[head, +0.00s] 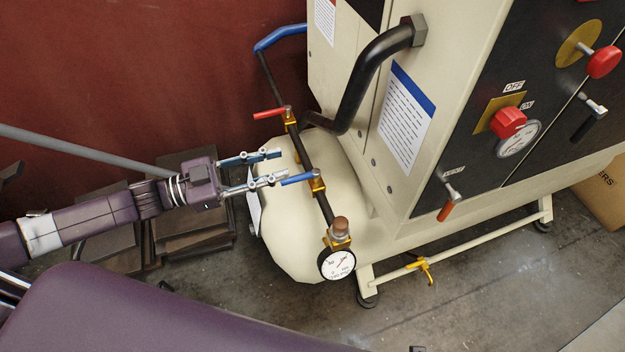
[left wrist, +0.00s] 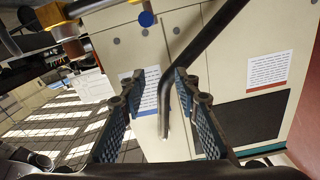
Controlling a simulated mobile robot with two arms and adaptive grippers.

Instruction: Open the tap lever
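Two tap levers sit on a dark pipe with brass fittings above the cream tank. The blue lever (head: 298,179) points left from the middle fitting, towards my gripper. The red lever (head: 268,113) points left from the farther fitting. My left gripper (head: 283,165) is open, with nothing between its fingers. Its nearer finger is close to the blue lever's tip; I cannot tell whether they touch. In the left wrist view, the open fingers (left wrist: 160,82) show, and a round blue end (left wrist: 146,19), probably the blue lever's, lies above them. My right gripper is out of view.
A pressure gauge (head: 336,263) hangs at the pipe's near end. A thick black bent pipe (head: 366,75) rises beside the taps to the cream machine cabinet (head: 450,60). Dark stacked plates (head: 185,220) lie under my left arm. The red wall (head: 150,70) stands behind.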

